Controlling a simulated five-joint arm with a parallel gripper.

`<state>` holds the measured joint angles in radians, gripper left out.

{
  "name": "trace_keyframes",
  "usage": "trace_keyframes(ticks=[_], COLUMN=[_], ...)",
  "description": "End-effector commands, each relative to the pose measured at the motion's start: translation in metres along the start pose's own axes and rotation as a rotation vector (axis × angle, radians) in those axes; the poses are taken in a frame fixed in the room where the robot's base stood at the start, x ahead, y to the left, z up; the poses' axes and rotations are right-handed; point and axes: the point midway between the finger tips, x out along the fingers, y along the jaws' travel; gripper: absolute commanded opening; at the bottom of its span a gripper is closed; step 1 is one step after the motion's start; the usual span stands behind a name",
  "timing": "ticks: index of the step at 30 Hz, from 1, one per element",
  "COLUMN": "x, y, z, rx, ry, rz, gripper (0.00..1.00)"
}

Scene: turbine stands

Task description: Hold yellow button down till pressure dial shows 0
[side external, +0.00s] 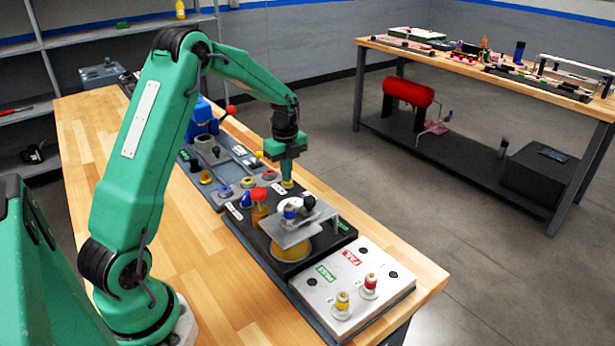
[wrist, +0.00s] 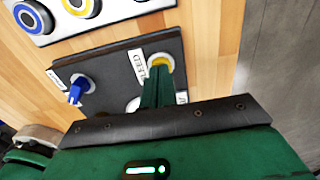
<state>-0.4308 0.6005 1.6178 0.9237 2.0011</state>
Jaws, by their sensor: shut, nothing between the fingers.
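The yellow button (wrist: 161,61) sits on a dark panel beside a white label that seems to read BLEED. It also shows as a small yellow spot below my gripper in the side external view (side external: 287,185). My gripper (wrist: 160,76) is shut and empty, pointing down, with its fingertips at the button and covering part of it. In the side external view the tip (side external: 287,178) is right above or on the button; I cannot tell how far it is pressed. A white round face (wrist: 133,104), possibly the pressure dial, is mostly hidden behind my gripper; no reading is visible.
A blue valve handle (wrist: 77,90) stands left of the button in the wrist view. An orange-red bottle-like part (side external: 260,209) and a grey bracket (side external: 295,232) stand nearby. A white PASS/FAIL board (side external: 350,280) lies in front. The wooden bench (side external: 190,240) is bare at left.

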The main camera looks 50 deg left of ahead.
Motion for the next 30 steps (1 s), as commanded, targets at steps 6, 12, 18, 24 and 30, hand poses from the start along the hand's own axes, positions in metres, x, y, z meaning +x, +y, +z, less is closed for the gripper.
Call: trace_keyframes(ticks=[6, 12, 18, 24, 30], x=[0.005, 0.021, 0.023, 0.023, 0.023], y=[0.000, 0.001, 0.002, 0.002, 0.003], z=[0.000, -0.001, -0.001, -0.001, -0.001], rx=[0.000, 0.000, 0.000, 0.000, 0.000], ry=[0.001, 0.001, 0.003, 0.003, 0.004], rz=[0.001, 0.003, 0.006, 0.007, 0.010], gripper=[0.00, 0.00, 0.00, 0.00, 0.00])
